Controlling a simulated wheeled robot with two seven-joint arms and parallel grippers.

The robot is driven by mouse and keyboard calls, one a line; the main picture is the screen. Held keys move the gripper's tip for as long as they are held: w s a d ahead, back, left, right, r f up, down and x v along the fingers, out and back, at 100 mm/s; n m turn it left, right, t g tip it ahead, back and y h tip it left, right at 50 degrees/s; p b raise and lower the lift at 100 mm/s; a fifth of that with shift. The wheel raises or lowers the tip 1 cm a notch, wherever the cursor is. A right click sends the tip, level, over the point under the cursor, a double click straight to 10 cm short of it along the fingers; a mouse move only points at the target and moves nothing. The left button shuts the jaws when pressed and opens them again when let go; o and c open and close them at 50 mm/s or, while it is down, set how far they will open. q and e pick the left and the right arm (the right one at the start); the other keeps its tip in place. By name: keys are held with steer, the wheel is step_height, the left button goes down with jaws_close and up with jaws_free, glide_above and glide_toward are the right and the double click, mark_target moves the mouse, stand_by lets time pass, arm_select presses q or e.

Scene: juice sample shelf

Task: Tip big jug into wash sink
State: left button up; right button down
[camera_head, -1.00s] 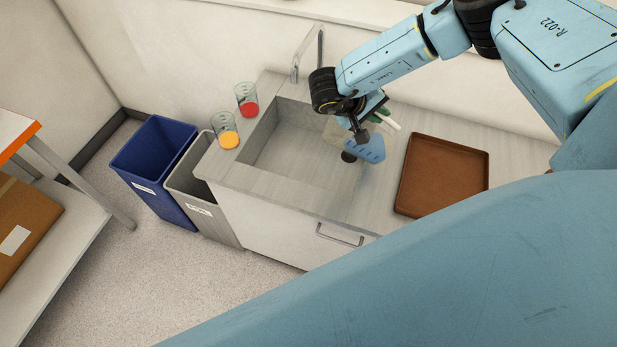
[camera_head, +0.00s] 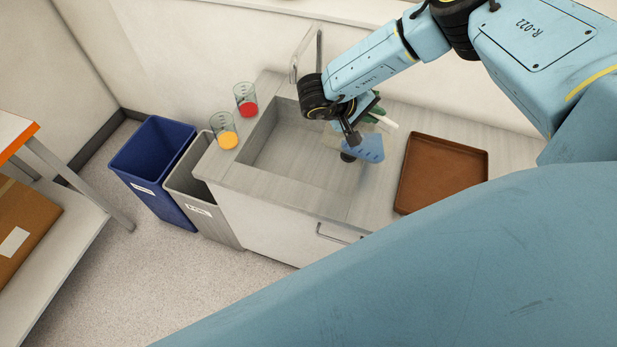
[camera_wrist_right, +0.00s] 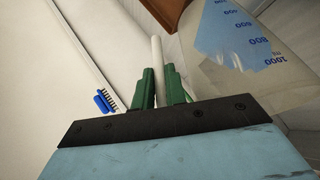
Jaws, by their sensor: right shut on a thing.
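The big jug (camera_head: 368,149) is clear, with blue contents, and shows near the right side of the wash sink (camera_head: 262,152). In the right wrist view the jug (camera_wrist_right: 262,55) is slanted and carries blue scale marks up to 1000. My right gripper (camera_head: 376,114) has green fingers and is shut on the jug's pale, rod-like handle (camera_wrist_right: 158,58). My wrist partly hides the jug and the sink's right part in the head view. I cannot tell the jug's exact height above the sink. My left gripper is not in view.
Beakers with red (camera_head: 246,100) and orange (camera_head: 225,131) contents stand at the sink's left rim. A brown tray (camera_head: 440,172) lies to the right. Blue (camera_head: 150,165) and grey (camera_head: 192,180) bins stand left of the counter.

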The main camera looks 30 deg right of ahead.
steer(key=shift+w+a, duration=0.15)
steer(key=shift+a, duration=0.1)
steer(key=shift+f, duration=0.15)
steer(key=shift+d, duration=0.1)
steer(key=shift+h+b, duration=0.3)
steer(key=shift+b, duration=0.05)
steer(key=shift+w+a+f, duration=0.1)
steer(key=shift+w+a, duration=0.1)
steer(key=shift+a, duration=0.15)
steer(key=shift+f+b, duration=0.1)
steer(key=shift+b, duration=0.25)
